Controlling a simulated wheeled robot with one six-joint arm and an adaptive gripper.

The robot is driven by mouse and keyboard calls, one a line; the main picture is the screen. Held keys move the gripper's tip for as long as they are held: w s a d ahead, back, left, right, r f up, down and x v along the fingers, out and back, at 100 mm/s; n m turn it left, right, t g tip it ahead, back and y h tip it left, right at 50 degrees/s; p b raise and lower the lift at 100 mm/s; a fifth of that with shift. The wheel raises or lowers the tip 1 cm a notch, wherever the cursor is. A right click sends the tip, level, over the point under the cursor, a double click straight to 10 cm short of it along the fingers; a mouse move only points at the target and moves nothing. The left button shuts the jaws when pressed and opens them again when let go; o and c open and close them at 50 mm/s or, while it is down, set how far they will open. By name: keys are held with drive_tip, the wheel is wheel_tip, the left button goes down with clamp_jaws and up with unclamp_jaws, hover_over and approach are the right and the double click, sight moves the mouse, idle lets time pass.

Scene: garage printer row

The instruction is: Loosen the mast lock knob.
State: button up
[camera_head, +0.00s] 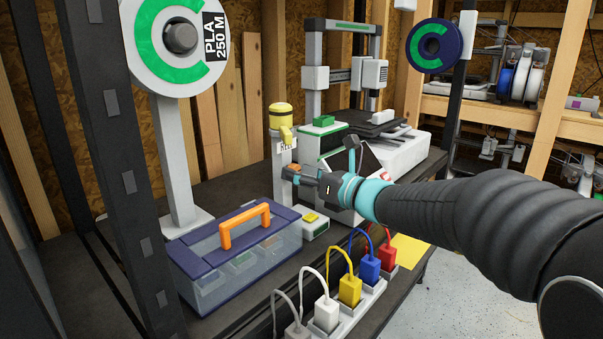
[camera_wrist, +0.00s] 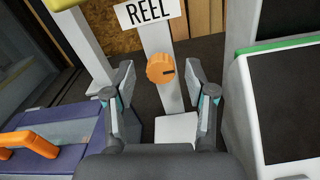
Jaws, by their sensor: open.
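The orange lock knob (camera_wrist: 161,69), round with a dark mark on its face, sits on a pale upright mast (camera_wrist: 154,36) below a sign reading REEL (camera_wrist: 148,10). In the head view the mast (camera_head: 284,157) has a yellow top, and the knob (camera_head: 294,168) shows small beside my gripper (camera_head: 289,175). In the wrist view my gripper (camera_wrist: 161,75) is open, with one finger on each side of the knob and visible gaps to it. I cannot tell how deep the knob lies between the fingers. The mast's foot is partly hidden.
A clear box with a blue lid and orange handle (camera_head: 245,226) stands left of the mast. A printer with a green-edged top (camera_head: 322,127) stands close on the right. A power strip with several coloured plugs (camera_head: 350,290) lies in front. A large spool (camera_head: 180,38) stands behind left.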

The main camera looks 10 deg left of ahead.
drive_tip(key=shift+a, duration=0.1)
clamp_jaws()
